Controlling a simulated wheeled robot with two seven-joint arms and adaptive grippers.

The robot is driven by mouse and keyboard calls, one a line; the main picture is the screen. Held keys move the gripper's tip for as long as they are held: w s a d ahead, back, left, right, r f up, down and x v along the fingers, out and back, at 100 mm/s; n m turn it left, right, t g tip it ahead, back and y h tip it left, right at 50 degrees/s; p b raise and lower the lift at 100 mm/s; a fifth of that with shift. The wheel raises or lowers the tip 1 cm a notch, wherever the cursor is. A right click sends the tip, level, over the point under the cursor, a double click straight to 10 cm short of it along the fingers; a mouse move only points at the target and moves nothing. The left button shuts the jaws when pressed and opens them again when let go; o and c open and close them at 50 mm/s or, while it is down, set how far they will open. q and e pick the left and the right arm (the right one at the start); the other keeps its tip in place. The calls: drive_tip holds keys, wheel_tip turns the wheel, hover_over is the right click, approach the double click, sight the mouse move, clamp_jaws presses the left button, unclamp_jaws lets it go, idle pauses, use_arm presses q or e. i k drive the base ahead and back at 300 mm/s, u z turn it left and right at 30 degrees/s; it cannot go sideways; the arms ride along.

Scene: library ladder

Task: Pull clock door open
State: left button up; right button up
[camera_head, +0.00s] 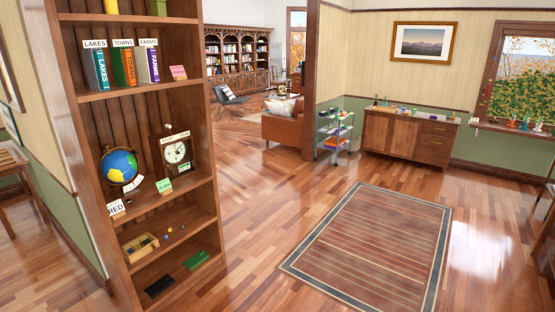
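The clock (175,152) is a brown wooden box with a pale round dial, standing on a middle shelf of the tall bookcase at the left. A small white label lies across its top, and a small green card stands against its lower front. Its door looks closed, but the clock is small here and I cannot tell for sure. Neither of my grippers shows in the head view.
A globe (119,165) stands left of the clock on the same shelf. A green card (164,185) stands on the shelf's front edge below it. A rug (375,245) and open wood floor lie right of the bookcase. A sideboard (408,137) and a cart (334,135) stand farther back.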

sight(181, 161)
drive_tip(key=u, duration=0.1)
drive_tip(key=i, duration=1.95)
drive_tip(key=u, duration=1.15)
drive_tip(key=i, duration=1.5)
drive_tip(key=u, duration=0.65)
